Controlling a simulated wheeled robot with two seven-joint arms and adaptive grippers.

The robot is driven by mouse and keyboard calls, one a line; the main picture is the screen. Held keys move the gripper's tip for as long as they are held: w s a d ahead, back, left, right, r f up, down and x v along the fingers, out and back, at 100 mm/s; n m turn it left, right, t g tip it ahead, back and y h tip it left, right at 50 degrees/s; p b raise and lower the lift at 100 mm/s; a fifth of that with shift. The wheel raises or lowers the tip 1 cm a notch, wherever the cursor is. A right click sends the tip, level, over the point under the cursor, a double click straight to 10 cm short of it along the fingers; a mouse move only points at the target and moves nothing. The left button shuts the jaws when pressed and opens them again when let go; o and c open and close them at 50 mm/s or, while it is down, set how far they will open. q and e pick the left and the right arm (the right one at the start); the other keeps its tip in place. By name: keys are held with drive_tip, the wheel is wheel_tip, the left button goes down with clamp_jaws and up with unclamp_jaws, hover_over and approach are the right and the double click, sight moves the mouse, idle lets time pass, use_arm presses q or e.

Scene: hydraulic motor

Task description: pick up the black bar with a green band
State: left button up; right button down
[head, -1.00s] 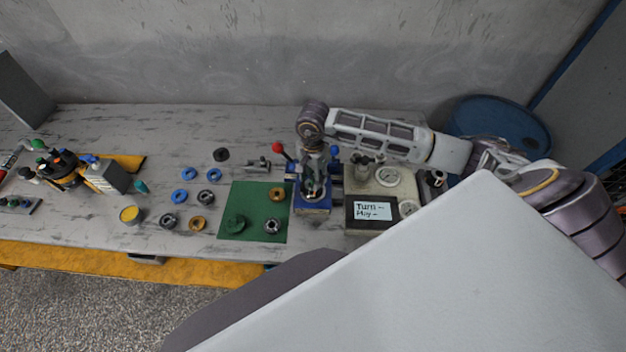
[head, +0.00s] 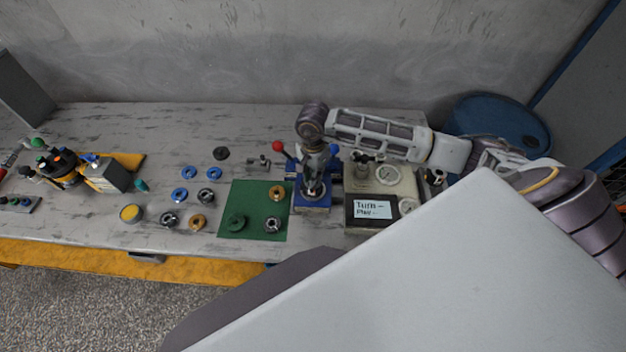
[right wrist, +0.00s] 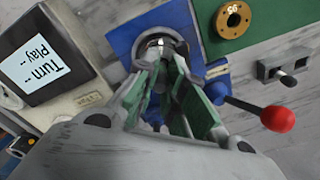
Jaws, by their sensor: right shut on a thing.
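My right gripper (head: 314,186) points down over the blue fixture (head: 299,204) on the bench. In the right wrist view its two fingers (right wrist: 160,62) with green inner faces stand close together above the round socket of that fixture. They are shut on a narrow dark upright bar (right wrist: 157,82), mostly hidden between them. A green band on it cannot be told apart from the green finger faces. The bar's lower end is at the socket; whether it is still seated cannot be told. My left gripper is not in view.
A red-knobbed lever (right wrist: 277,118) sticks out beside the fixture. A gauge box (head: 399,187) with a display stands close on the right. A green mat (head: 256,207) with several rings lies left. A blue barrel (head: 500,125) stands behind my right arm.

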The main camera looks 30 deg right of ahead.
drive_tip(key=shift+r, duration=0.15)
wheel_tip(320, 180, up, 9)
drive_tip(key=shift+r+b, duration=0.2)
drive_tip(key=shift+b, duration=0.8)
drive_tip(key=shift+r, duration=0.15)
drive_tip(key=shift+r+p, duration=0.5)
drive_tip(key=shift+r, duration=1.2)
drive_tip(key=shift+f, duration=0.15)
idle(0.4)
